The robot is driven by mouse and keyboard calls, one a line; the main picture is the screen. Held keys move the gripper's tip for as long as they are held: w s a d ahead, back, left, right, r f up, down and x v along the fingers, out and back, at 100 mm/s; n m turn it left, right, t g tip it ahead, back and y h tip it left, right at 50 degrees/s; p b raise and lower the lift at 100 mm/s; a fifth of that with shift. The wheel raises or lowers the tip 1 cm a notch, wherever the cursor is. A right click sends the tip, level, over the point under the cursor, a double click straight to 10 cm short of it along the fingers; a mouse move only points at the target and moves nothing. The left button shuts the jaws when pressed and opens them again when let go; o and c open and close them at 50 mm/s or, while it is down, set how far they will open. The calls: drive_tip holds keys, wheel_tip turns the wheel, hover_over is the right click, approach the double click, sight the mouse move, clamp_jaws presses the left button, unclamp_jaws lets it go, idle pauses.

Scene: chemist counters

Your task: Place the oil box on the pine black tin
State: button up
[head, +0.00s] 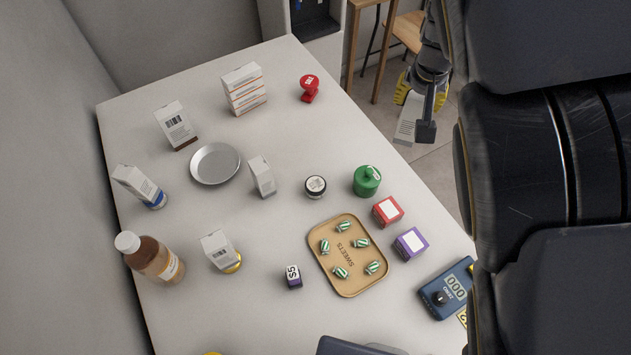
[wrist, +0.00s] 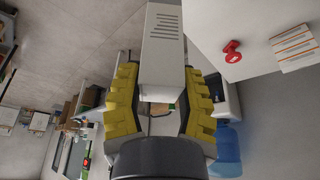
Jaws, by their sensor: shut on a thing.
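My gripper (head: 424,97) is off the table's far right edge in the head view, shut on a white box (head: 406,121). The wrist view shows the box (wrist: 162,52) between the yellow-padded fingers (wrist: 160,98), with grey slots or lines on one face; no name on it can be read. A small round black tin with a white lid label (head: 315,187) stands mid-table, with nothing on top; its lettering is too small to read. My gripper and the box are well apart from it, up and to the right in the head view.
A green jar (head: 367,181), white carton (head: 262,176) and sweets tray (head: 349,287) surround the tin. A red stamp (head: 309,88), stacked boxes (head: 244,89), silver dish (head: 215,163) and brown bottle (head: 150,256) stand farther off. Bare tabletop (head: 300,135) lies above the tin.

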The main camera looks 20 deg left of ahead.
drive_tip(key=shift+a+f, duration=0.25)
drive_tip(key=shift+a, duration=0.15)
drive_tip(key=s+a+f+m+h, duration=0.1)
drive_tip(key=s+a+f+m, duration=0.1)
drive_tip(key=a+f, duration=0.35)
drive_tip(key=s+a+f+m+h, duration=0.1)
drive_tip(key=s+a+f+m, duration=0.15)
drive_tip(key=a, duration=0.65)
drive_tip(key=shift+n, duration=0.35)
drive_tip(key=shift+s+a+f, duration=0.1)
drive_tip(key=shift+s+f, duration=0.05)
drive_tip(key=shift+f, duration=1.7)
drive_tip(key=shift+s+f, duration=0.1)
drive_tip(key=shift+f, duration=1.7)
drive_tip(key=shift+f, duration=0.2)
drive_tip(key=o, duration=1)
drive_tip(key=shift+r, duration=0.15)
drive_tip(key=v, duration=0.7)
drive_tip(key=shift+r, duration=0.35)
